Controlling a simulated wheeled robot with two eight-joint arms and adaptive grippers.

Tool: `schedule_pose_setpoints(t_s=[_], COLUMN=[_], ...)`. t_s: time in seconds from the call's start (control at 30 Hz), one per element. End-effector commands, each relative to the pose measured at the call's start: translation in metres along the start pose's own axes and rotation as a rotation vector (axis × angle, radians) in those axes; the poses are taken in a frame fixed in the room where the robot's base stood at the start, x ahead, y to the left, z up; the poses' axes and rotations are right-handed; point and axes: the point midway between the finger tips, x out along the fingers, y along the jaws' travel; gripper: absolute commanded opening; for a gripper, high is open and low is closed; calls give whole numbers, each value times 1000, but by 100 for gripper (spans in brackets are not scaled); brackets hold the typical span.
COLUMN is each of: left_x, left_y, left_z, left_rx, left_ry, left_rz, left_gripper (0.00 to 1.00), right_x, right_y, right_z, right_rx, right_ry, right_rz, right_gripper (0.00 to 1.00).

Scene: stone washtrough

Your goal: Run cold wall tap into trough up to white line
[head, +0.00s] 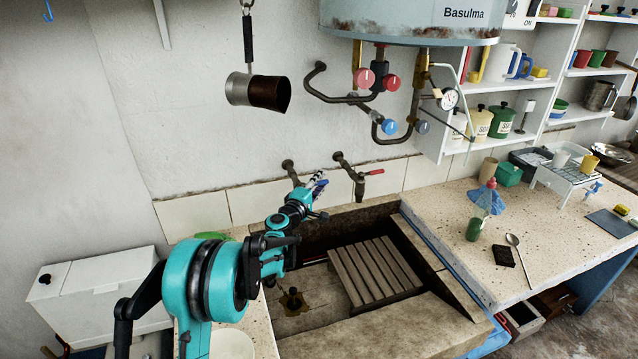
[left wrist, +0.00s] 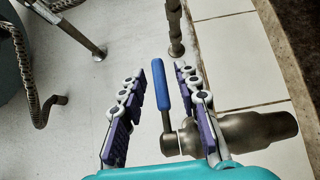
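The cold wall tap is mostly hidden behind my left gripper (head: 318,182) in the head view; in the left wrist view its blue lever (left wrist: 159,84) and dull metal body (left wrist: 245,130) show. My left gripper (left wrist: 160,95) is open, with the blue lever between its fingers, nearer the right one; contact cannot be told. The stone trough (head: 390,325) lies below, with a slatted wooden rack (head: 375,270) on its right and a dark fitting (head: 292,300) on its floor. I see no running water and cannot make out the white line. My right gripper is not in view.
A second wall tap with a red lever (head: 375,172) is just right of my left gripper. The boiler (head: 410,20) with pipes and valves hangs above. A metal dipper (head: 258,92) hangs at left. The speckled counter (head: 460,205) at right holds several items.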

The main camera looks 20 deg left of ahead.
Motion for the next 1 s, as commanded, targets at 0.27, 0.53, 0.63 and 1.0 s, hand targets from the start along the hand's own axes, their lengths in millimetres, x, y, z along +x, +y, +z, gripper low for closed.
schedule_pose_setpoints(t_s=[0.27,0.53,0.63,1.0], left_x=[0,-1,-3,-17], left_y=[0,1,1,2], left_z=[0,1,1,9], left_rx=[-1,-1,-2,-2], left_ry=[0,-26,-61,-343], left_rz=[0,0,1,2], left_gripper=[0,0,0,0], right_x=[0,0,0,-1], right_y=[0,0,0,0], right_z=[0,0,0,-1], right_rx=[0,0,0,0], right_ry=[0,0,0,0], right_rz=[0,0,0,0], right_gripper=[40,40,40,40])
